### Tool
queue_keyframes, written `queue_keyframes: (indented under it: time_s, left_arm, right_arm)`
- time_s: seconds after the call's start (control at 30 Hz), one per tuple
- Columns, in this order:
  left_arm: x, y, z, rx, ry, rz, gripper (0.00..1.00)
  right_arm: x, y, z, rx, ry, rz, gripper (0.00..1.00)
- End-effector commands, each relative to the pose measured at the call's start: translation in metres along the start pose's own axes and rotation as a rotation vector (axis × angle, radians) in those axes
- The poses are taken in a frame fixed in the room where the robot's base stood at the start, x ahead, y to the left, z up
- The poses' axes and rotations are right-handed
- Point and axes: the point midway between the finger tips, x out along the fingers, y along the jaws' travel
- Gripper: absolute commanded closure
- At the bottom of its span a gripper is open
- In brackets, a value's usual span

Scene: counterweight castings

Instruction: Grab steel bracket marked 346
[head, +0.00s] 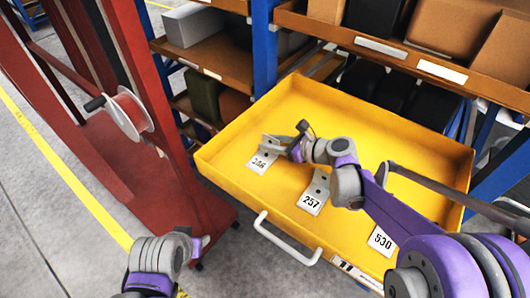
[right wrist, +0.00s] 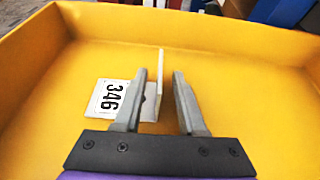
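The steel bracket marked 346 (head: 262,162) lies at the left end of the yellow drawer. In the right wrist view its numbered plate (right wrist: 109,98) lies flat and its thin flange stands upright. My right gripper (head: 288,147) is at this bracket and partly covers it in the head view. In the right wrist view the right gripper (right wrist: 160,76) is open, with the flange between its fingertips and gaps visible on both sides. My left gripper (head: 200,243) is low at the left, outside the drawer; its fingers do not show clearly.
The yellow drawer (head: 222,160) has raised walls and a white handle (head: 290,243) in front. It also holds brackets marked 257 (head: 312,201) and 530 (head: 381,240). A red frame with a cable reel (head: 130,112) stands left. Shelves with boxes (head: 450,25) are behind.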

Motion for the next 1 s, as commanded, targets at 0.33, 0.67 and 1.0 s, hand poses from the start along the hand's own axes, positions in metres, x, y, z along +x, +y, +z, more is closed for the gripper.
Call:
queue_keyframes:
  time_s: [0.33,0.67,1.0]
  left_arm:
    - [0.0001,0.0,0.0002,0.0,0.0,0.0,0.5]
    - [0.0,0.0,0.0001,0.0,0.0,0.0,0.5]
    - [0.0,0.0,0.0001,0.0,0.0,0.0,0.5]
  right_arm:
    - [0.0035,0.0001,-0.001,0.001,0.001,-0.001,0.73]
    - [0.0033,0.0001,-0.0008,0.0,0.001,-0.001,1.0]
    - [0.0033,0.0001,-0.0007,0.0,0.0,-0.001,1.0]
